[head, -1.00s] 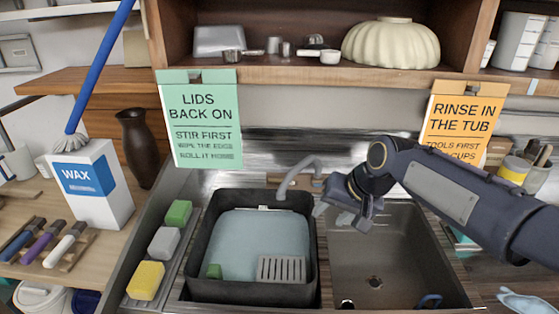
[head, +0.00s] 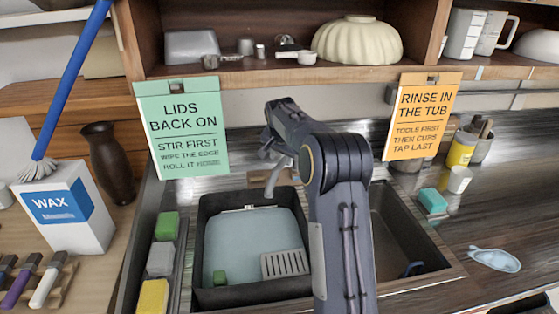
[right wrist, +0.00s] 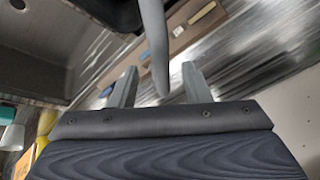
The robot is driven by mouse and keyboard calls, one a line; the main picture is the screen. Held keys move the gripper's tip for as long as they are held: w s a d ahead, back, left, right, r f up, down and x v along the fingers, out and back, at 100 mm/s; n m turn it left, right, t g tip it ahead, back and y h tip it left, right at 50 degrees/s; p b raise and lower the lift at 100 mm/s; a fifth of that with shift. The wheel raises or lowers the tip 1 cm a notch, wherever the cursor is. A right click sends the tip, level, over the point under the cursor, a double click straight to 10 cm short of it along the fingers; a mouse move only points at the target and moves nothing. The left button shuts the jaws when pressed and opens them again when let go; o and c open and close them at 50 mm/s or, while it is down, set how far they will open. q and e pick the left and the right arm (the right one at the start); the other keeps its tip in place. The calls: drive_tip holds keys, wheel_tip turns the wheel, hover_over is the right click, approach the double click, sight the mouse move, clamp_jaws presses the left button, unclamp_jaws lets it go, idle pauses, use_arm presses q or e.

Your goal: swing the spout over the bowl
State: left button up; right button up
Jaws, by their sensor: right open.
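The grey curved spout (head: 272,181) hangs at the back of the sink, its tip near the back rim of the black tub (head: 215,296), which sits on the left side. The sink bowl on the right (head: 395,235) is partly hidden by my right arm. My right gripper (head: 270,150) is at the spout's upper part, partly hidden behind my wrist. In the right wrist view the spout (right wrist: 155,45) runs down between the two spread fingers of the gripper (right wrist: 160,84). Whether a finger touches it I cannot tell. My left gripper is not in view.
The tub holds pale blue water, a grey grate (head: 285,264) and a green block (head: 219,277). Sponges (head: 160,258) line the sink's left edge. A wax box (head: 62,210) stands left. The shelf (head: 250,72) and hanging signs (head: 183,130) are close behind my arm.

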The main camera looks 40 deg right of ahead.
sight(281, 163)
drive_tip(key=shift+p+x, duration=0.3)
drive_tip(key=shift+x, duration=1.45)
clamp_jaws()
